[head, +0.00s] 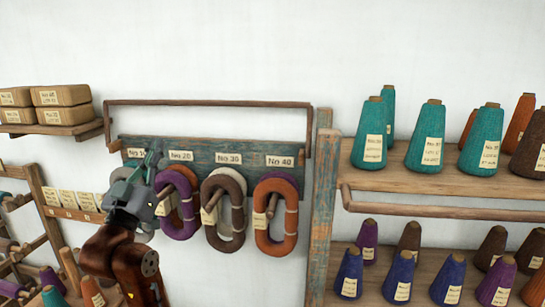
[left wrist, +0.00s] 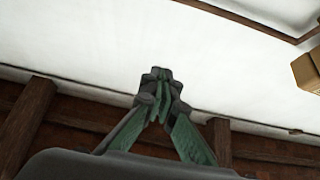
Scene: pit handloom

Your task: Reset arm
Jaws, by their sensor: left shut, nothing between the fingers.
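My left gripper (head: 150,172) is raised in front of the left end of the yarn peg board (head: 250,148) in the head view, covering part of the No 10 place and a grey skein there. In the left wrist view its green-grey fingers (left wrist: 160,95) meet at the tips with nothing between them. It points up toward the white wall and dark beams. Purple (head: 190,215), brown (head: 238,215) and orange (head: 290,225) skeins hang on pegs to its right. I cannot tell whether the gripper touches the grey skein. My right gripper is not in view.
A wooden rail (head: 210,103) runs above the peg board. A shelf (head: 400,180) of teal cones stands at the right, with smaller cones below. Wrapped boxes (head: 62,96) sit on a shelf at upper left. A rack with cones stands at lower left. The upper wall is clear.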

